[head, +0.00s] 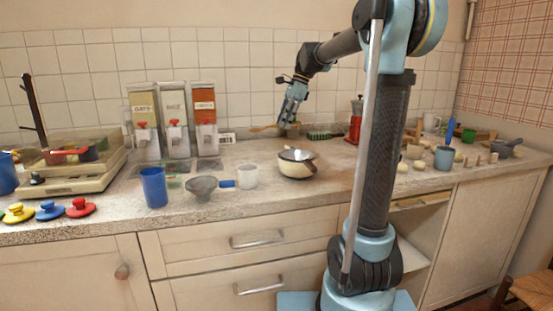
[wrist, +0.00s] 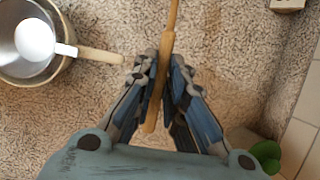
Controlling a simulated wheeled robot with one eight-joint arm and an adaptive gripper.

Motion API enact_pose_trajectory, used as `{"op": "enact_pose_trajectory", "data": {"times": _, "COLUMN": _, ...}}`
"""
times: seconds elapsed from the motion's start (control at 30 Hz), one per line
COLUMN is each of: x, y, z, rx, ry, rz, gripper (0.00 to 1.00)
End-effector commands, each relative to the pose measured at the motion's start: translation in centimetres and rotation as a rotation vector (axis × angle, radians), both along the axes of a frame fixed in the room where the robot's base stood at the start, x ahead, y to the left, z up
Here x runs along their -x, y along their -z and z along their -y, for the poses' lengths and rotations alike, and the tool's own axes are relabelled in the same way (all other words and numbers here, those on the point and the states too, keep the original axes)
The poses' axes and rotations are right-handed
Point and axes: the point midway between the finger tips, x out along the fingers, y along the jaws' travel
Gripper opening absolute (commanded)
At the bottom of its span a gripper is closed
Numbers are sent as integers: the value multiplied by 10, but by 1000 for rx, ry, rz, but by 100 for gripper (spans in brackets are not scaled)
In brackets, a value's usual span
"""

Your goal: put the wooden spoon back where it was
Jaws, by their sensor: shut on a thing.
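The wooden spoon (head: 262,129) shows in the head view as a thin tan stick reaching left from my gripper (head: 288,120), in front of the tiled back wall. In the wrist view my gripper (wrist: 161,65) is shut on the wooden spoon (wrist: 170,20), its two dark fingers on either side of the handle. The handle's end points down the picture. The spoon's far end is outside the wrist view. The speckled counter (wrist: 225,70) is beneath it; I cannot tell how high the spoon is.
A cream pot (head: 298,171) holds a white-bowled ladle (wrist: 37,40) with a wooden handle. A red grinder-like object (head: 355,122) stands to the right of my gripper, and dispensers (head: 174,125) stand to the left. Something green (wrist: 266,152) shows at the lower right of the wrist view.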

Motion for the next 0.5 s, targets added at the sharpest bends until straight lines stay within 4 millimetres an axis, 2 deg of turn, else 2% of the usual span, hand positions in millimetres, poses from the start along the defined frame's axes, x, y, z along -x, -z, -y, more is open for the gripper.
{"op": "enact_pose_trajectory", "data": {"times": 0.13, "x": 4, "y": 11, "z": -7, "rx": -24, "ry": -12, "rz": -11, "gripper": 0}}
{"op": "enact_pose_trajectory", "data": {"times": 0.3, "x": 4, "y": 39, "z": -7, "rx": -24, "ry": -13, "rz": -12, "gripper": 0}}
{"op": "enact_pose_trajectory", "data": {"times": 0.5, "x": 4, "y": 58, "z": -7, "rx": -23, "ry": -12, "rz": -12, "gripper": 0}}
